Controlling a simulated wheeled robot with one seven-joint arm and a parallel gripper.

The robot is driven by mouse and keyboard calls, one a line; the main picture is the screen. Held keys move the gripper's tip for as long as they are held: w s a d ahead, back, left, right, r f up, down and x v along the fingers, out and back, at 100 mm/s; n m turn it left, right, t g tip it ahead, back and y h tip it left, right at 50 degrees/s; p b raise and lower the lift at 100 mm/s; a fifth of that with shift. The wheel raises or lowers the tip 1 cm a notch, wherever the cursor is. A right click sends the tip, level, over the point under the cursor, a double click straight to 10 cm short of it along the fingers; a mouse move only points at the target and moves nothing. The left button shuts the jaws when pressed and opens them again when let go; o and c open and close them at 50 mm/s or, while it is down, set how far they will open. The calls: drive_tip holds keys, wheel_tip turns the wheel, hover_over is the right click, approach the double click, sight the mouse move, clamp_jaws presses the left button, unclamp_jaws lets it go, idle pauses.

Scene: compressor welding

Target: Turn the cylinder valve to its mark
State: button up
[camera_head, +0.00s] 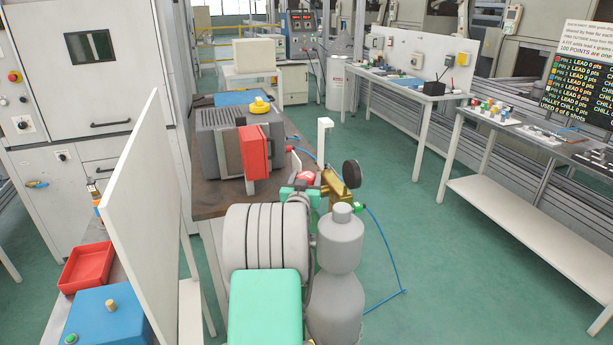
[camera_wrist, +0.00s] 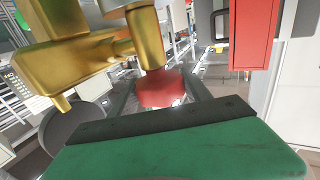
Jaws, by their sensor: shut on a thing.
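The cylinder valve's red knob (camera_wrist: 160,88) is in the middle of the wrist view, below a brass stem. The brass valve body (camera_wrist: 75,65) fills the upper left of that view, and in the head view it shows (camera_head: 338,190) just right of my gripper. My gripper (camera_head: 302,188) is shut on the red knob, which also shows in the head view (camera_head: 307,177). A dark round gauge (camera_head: 351,173) is on the valve's right side. The mark cannot be made out. My arm hides what is below the valve.
A workbench (camera_head: 212,203) with a grey machine (camera_head: 218,138) and its red panel (camera_head: 254,152) stands close left of my gripper. A blue hose (camera_head: 388,250) runs down to the floor. A white board (camera_head: 150,225) stands at the left. Green floor is clear at the right.

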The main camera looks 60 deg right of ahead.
drive_tip(key=shift+t, duration=0.3)
drive_tip(key=o, duration=1.3)
drive_tip(key=shift+o, duration=0.2)
drive_tip(key=b+v, duration=0.1)
drive_tip(key=v, duration=0.6)
drive_tip(key=shift+a+b, duration=0.3)
drive_tip(key=shift+a, duration=0.1)
drive_tip(key=shift+s+r, duration=0.1)
